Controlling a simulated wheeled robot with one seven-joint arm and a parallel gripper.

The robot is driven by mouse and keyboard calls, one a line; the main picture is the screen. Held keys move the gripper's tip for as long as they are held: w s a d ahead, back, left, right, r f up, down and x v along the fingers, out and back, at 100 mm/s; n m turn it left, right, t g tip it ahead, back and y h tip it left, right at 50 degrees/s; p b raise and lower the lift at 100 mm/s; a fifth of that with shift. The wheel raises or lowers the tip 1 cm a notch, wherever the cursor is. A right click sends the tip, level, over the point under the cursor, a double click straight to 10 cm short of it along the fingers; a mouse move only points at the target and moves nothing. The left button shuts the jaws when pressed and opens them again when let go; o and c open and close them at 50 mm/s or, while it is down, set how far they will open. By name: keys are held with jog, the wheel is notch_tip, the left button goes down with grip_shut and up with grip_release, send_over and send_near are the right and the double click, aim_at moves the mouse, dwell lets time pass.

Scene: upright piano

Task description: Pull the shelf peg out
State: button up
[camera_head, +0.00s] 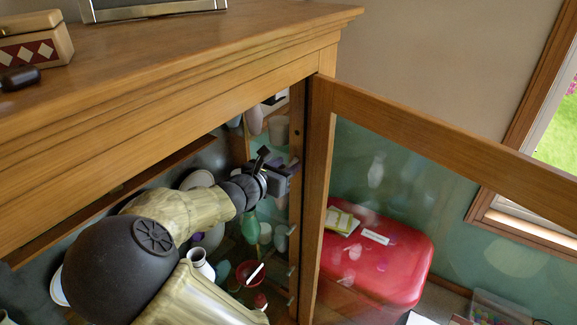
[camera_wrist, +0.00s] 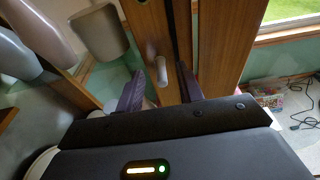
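In the wrist view a small pale shelf peg (camera_wrist: 161,71) sticks out of the wooden cabinet upright. My gripper (camera_wrist: 159,74) is open, with one dark finger on each side of the peg and visible gaps between them. How deep the peg lies between the fingers is hard to tell. In the head view my gripper (camera_head: 293,169) is inside the cabinet, close to the inner face of the front upright (camera_head: 299,130). The peg at my gripper is hidden there. Other pegs (camera_head: 292,230) show lower on the same upright.
The glass door (camera_head: 330,90) stands open at the right of the upright. Vases and cups, including a green vase (camera_head: 250,225) and a red bowl (camera_head: 250,273), crowd the cabinet around my arm. A grey cup (camera_wrist: 99,32) is left of my fingers. A red case (camera_head: 385,265) shows behind the glass.

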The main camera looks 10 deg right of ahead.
aim_at(294, 162)
jog(key=shift+x, duration=1.1)
jog(key=shift+c, duration=0.3)
grip_shut()
